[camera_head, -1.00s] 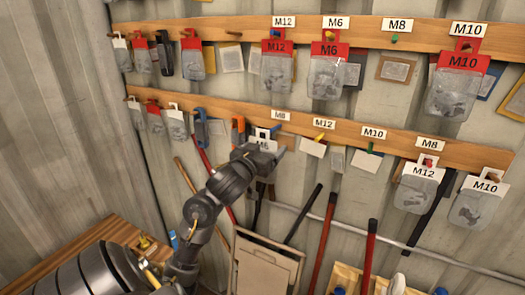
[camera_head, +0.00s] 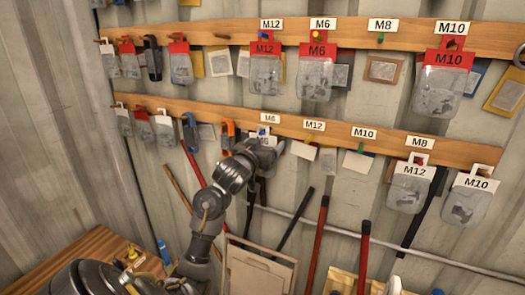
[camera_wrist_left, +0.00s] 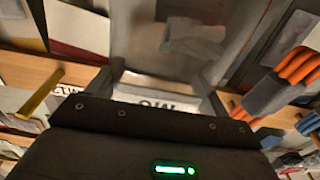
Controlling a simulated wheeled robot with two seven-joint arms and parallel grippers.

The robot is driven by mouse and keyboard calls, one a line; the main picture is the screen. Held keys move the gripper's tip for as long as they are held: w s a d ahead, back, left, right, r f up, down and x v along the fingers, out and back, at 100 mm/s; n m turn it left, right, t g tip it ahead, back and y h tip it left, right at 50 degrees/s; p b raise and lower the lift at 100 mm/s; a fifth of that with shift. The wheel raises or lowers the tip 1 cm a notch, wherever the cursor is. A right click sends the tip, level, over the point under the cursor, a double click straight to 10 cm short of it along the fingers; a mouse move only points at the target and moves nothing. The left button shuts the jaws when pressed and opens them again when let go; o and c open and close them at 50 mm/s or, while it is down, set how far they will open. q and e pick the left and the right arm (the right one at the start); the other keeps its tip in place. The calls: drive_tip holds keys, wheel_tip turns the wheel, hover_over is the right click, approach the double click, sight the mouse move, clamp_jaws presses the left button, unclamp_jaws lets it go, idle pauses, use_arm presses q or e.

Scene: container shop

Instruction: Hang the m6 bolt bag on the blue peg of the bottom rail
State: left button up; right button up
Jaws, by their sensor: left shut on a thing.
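My left gripper (camera_head: 262,145) is at the bottom rail (camera_head: 340,134), just below its M6 label (camera_head: 270,118). It is shut on the white header of the m6 bolt bag (camera_head: 263,131). In the left wrist view, the white header (camera_wrist_left: 158,103) with upside-down lettering sits between the fingers, and the clear bag with grey bolts (camera_wrist_left: 195,38) hangs beyond. The header's top overlaps the rail face. The blue peg is too small and covered to make out clearly, so I cannot tell whether the header is around it. My right gripper is not in view.
Orange-handled tools (camera_head: 228,133) hang just left of my gripper, and also show close by in the left wrist view (camera_wrist_left: 285,75). White-header M12 (camera_head: 409,190) and M10 (camera_head: 466,206) bags hang farther right. Red-header bags hang above.

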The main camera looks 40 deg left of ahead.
use_arm(q)
drive_tip(key=shift+w+a+f, duration=0.1)
drive_tip(key=shift+w+f, duration=0.1)
drive_tip(key=shift+w, duration=0.45)
drive_tip(key=shift+a, duration=0.1)
drive_tip(key=o, duration=1)
drive_tip(key=p+v, duration=0.1)
drive_tip(key=v, duration=0.9)
drive_tip(key=shift+s, duration=0.4)
